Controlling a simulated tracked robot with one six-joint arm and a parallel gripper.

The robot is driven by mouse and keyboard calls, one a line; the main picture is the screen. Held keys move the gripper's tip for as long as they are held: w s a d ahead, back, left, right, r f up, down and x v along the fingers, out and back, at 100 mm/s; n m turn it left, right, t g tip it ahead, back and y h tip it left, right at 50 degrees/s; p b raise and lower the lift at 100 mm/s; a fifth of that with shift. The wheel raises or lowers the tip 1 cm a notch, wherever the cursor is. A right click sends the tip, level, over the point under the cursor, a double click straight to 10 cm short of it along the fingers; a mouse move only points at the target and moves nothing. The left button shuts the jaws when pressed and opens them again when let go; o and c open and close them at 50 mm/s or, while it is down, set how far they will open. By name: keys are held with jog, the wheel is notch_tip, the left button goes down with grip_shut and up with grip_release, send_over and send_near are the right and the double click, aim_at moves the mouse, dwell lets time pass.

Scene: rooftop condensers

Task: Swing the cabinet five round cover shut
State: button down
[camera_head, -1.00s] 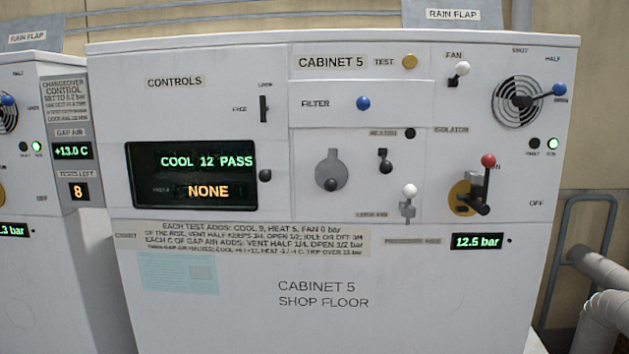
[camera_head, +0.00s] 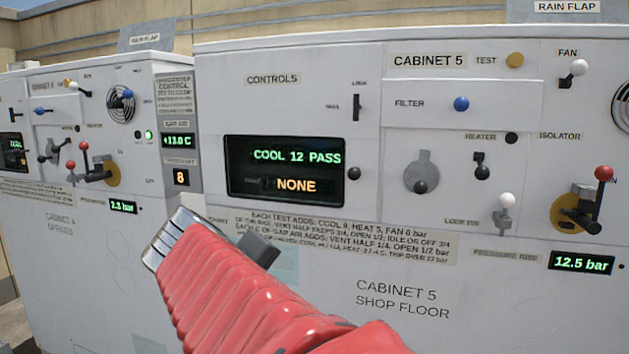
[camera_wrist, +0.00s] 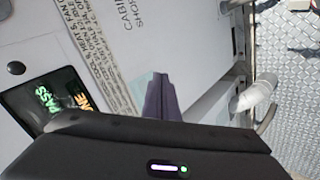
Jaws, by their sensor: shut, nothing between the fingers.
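The round cover (camera_head: 421,168) of cabinet 5 (camera_head: 330,270) is a grey disc with a narrower tab on top and a black knob low on it. It lies on the white front, right of the dark display. I cannot tell what is behind it. My red arm reaches up from the bottom of the head view, its end left of and below the display, well apart from the cover. My gripper (camera_wrist: 160,97) shows in the wrist view as dark fingers together, empty, in front of the cabinet's lower front. The cover is not visible in the wrist view.
The display (camera_head: 284,171) reads COOL 12 PASS and NONE. Right of the cover are the heater lever (camera_head: 481,166), a white-knobbed latch (camera_head: 506,208) and the red-knobbed isolator handle (camera_head: 592,198). The pressure readout (camera_head: 581,262) shows 12.5 bar. Cabinet 4 (camera_head: 75,240) stands at left.

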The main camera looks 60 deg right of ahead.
jog(key=s+d+r+m+g+h, duration=0.2)
jog(key=s+d+r+g+h, duration=0.1)
jog(key=d+r, duration=0.4)
jog(key=s+d+r+m+g+h, duration=0.1)
jog(key=s+d+r+g+h, duration=0.2)
jog(key=d+r, duration=0.5)
notch_tip(320, 180, up, 3)
jog(key=s+g, duration=0.1)
jog(key=s, duration=0.1)
jog(key=shift+s+d+m, duration=0.3)
jog(key=shift+s+m, duration=0.1)
jog(key=s+a+x, duration=0.1)
jog(key=s+x, duration=0.1)
jog(key=x, duration=1)
jog(key=shift+s+d+f, duration=0.25)
jog(key=shift+s+d, duration=0.05)
jog(key=shift+s, duration=0.2)
jog(key=shift+s, duration=0.1)
